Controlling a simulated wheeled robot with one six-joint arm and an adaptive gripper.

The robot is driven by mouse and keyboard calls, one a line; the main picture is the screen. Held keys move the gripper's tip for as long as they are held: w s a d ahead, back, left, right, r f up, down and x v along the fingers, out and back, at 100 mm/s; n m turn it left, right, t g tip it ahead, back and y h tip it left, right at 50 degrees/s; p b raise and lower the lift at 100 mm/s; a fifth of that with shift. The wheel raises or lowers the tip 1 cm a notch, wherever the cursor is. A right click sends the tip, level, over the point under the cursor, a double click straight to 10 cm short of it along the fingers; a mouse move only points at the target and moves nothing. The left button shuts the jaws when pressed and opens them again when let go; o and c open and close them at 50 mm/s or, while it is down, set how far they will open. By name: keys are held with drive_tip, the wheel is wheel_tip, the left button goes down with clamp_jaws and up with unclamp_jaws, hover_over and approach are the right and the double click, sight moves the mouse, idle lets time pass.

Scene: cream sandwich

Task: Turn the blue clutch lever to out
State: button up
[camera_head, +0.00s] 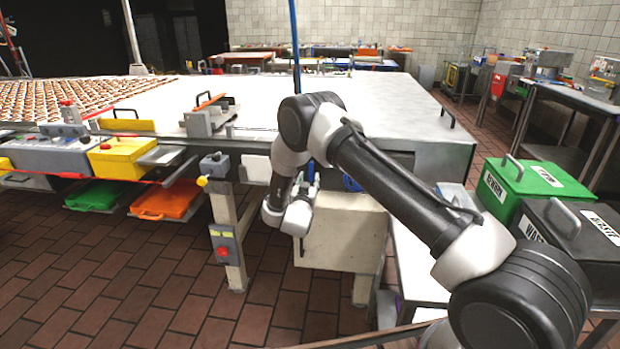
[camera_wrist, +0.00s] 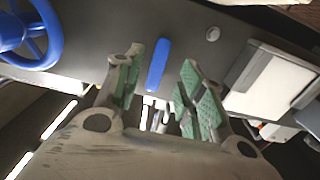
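The blue clutch lever (camera_wrist: 157,65) is a straight blue bar on a dark grey panel in the wrist view. It stands slightly tilted between the two green-padded fingers of my gripper (camera_wrist: 161,63). The fingers are apart, with a gap showing on each side of the lever. I cannot tell how deep the lever sits between them. In the head view my wrist hides most of the gripper. A small blue piece (camera_head: 311,172) beside the wrist may be the lever.
A blue handwheel (camera_wrist: 32,32) is left of the lever in the wrist view, and a pale box (camera_wrist: 270,82) is to the right. In the head view, a white-topped table (camera_head: 330,97) is behind the wrist. A control box with a red button (camera_head: 223,251) is at left. Green (camera_head: 527,180) and black bins stand right.

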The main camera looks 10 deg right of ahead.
drive_tip(key=v, duration=0.7)
drive_tip(key=shift+s, duration=0.2)
